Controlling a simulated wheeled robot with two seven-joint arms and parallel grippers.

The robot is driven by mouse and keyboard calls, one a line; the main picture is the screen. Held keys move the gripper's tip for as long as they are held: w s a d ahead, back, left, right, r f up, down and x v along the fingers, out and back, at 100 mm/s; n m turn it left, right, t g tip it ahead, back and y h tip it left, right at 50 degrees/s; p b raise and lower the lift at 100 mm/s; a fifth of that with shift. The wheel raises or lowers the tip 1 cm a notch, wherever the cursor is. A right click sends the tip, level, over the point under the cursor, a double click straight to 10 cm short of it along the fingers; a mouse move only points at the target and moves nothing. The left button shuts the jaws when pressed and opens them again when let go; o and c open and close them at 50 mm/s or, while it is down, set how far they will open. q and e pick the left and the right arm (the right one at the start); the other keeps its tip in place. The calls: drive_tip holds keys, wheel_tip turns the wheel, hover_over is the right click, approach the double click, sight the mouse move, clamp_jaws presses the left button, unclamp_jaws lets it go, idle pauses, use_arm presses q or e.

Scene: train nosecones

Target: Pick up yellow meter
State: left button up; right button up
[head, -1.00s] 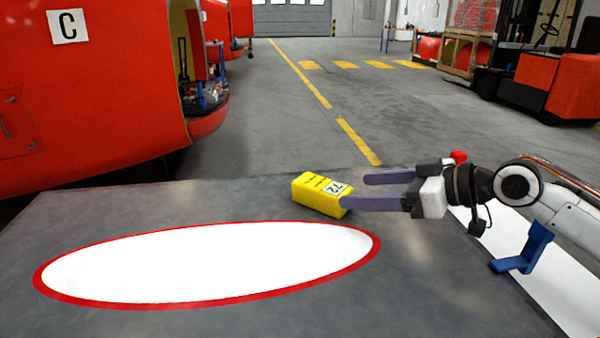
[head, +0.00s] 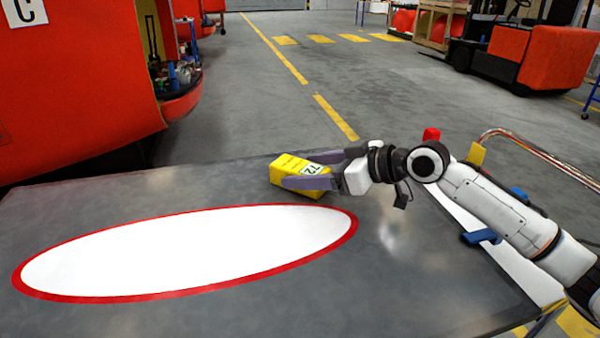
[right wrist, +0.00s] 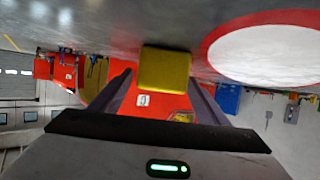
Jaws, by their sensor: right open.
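The yellow meter (head: 290,168), a box with a black-on-white "72" label, lies on the grey table (head: 420,265) behind the right end of the white oval. My right gripper (head: 306,171) is open, its two purple fingers reaching left along the meter's sides. In the head view the near finger covers part of the meter's front. In the right wrist view the meter (right wrist: 165,68) sits between the two fingers, toward their tips. Contact cannot be made out. My left gripper is not in view.
A white oval with a red rim (head: 190,250) is marked on the table. A red nosecone (head: 70,90) stands at the left behind the table. An orange forklift (head: 545,55) is far back right. The table around the meter is clear.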

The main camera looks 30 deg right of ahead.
drive_tip(key=shift+x, duration=1.15)
drive_tip(key=c, duration=1.4)
drive_tip(key=shift+r, duration=0.2)
drive_tip(key=shift+c, duration=0.8)
